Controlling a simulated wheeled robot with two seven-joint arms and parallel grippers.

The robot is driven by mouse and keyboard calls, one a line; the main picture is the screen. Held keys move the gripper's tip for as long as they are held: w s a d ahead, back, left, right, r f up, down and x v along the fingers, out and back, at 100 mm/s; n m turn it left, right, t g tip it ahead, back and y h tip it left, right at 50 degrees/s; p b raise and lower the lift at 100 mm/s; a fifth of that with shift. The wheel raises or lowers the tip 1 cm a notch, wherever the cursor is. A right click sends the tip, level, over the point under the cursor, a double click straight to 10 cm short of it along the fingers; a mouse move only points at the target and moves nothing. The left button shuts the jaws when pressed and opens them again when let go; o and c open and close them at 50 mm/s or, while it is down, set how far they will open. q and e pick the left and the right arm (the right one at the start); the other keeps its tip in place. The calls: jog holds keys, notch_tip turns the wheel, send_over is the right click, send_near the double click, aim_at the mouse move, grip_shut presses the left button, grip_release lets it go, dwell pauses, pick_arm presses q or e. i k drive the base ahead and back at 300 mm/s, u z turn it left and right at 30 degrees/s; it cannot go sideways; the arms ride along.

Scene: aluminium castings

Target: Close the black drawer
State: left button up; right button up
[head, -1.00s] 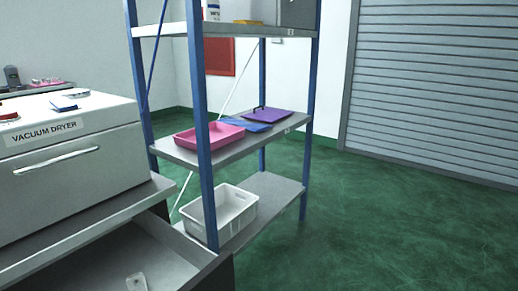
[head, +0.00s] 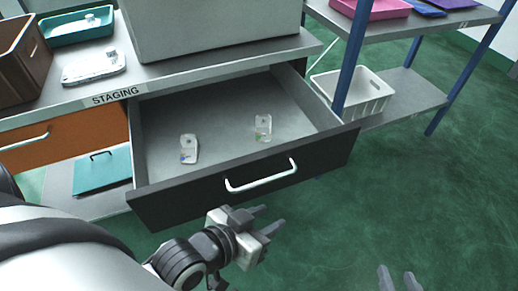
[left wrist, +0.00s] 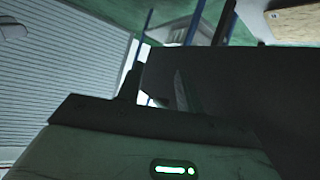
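The black drawer (head: 245,187) under the staging counter is pulled out. Its grey inside shows, with two small clear packets (head: 189,149) (head: 263,128) lying on its floor. A white bar handle (head: 261,178) is on its dark front. My left gripper (head: 270,218) is in front of the drawer, just below the handle in the picture, with its fingers apart and nothing between them. In the left wrist view a dark surface, probably the drawer front (left wrist: 240,85), lies beyond the spread fingers (left wrist: 155,90). My right gripper (head: 398,281) shows only its fingertips at the bottom edge, spread apart.
An orange drawer (head: 65,140) is shut to the left, above a shelf with a teal lidded item (head: 102,172). A blue-posted rack with a white crate (head: 352,94) stands close to the right. Green floor (head: 430,190) is open at the right.

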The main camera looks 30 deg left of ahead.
aim_at(309, 141)
jog(key=z, duration=1.75)
jog(key=k, duration=1.35)
jog(key=u, duration=1.55)
jog(key=k, duration=0.15)
jog(key=u, duration=2.7)
jog(key=i, duration=0.15)
jog(key=z, duration=2.25)
jog(key=i, duration=0.3)
jog(key=u, duration=0.1)
